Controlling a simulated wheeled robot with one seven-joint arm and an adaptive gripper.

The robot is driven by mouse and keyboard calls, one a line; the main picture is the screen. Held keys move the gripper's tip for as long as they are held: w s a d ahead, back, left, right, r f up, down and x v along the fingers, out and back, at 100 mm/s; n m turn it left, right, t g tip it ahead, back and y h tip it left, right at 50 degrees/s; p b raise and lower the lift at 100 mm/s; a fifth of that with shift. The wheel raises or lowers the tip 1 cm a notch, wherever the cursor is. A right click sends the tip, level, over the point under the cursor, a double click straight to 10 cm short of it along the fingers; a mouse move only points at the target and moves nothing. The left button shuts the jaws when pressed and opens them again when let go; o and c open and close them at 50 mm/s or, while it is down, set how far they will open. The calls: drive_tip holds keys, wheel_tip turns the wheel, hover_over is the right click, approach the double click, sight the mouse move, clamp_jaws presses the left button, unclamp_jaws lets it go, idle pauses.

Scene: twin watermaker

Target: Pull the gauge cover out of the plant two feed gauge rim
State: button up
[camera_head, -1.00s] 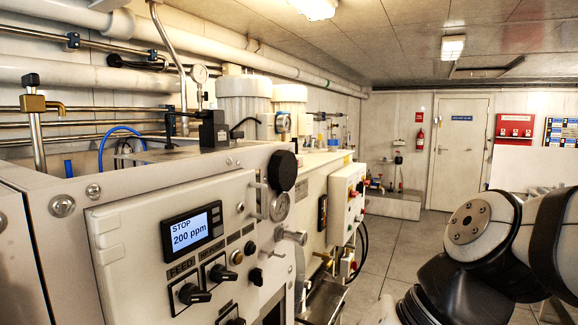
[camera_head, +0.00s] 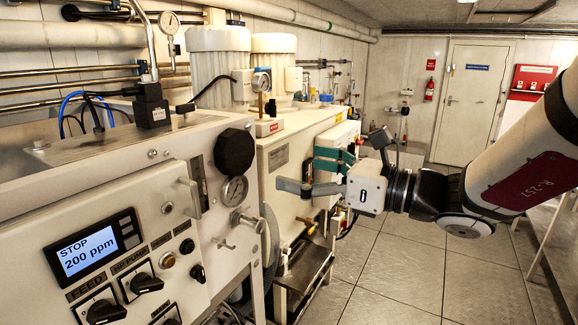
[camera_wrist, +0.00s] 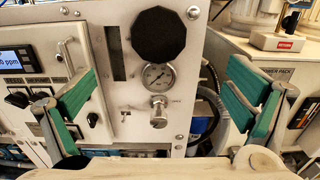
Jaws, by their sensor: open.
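A black, many-sided round cover (camera_head: 234,152) sits on the upper right of the grey panel front. It also shows at the top middle of the wrist view (camera_wrist: 159,36). It hides what is behind it, so I cannot see the rim. A bare round dial gauge (camera_head: 235,190) is just below it, and it shows in the wrist view too (camera_wrist: 158,76). My gripper (camera_head: 298,170) is open and empty, to the right of the cover and apart from it. In the wrist view its green-padded fingers (camera_wrist: 162,72) stand wide to either side of the gauge, with the cover above.
A metal knob (camera_wrist: 159,111) projects below the gauge. A panel handle (camera_head: 190,197) and the lit display (camera_head: 88,252) are to the left. A second cabinet (camera_head: 285,160) stands behind my gripper. The floor (camera_head: 400,270) at right is clear.

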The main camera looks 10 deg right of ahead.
sight(241, 156)
drive_tip(key=p+x, duration=0.1)
drive_tip(key=x, duration=1.1)
drive_tip(key=shift+w+a, duration=0.15)
drive_tip(key=shift+a, duration=0.15)
drive_tip(key=c, duration=1.4)
drive_tip(key=shift+p+v, duration=0.6)
drive_tip(key=shift+v, duration=1.55)
drive_tip(key=shift+f, duration=0.1)
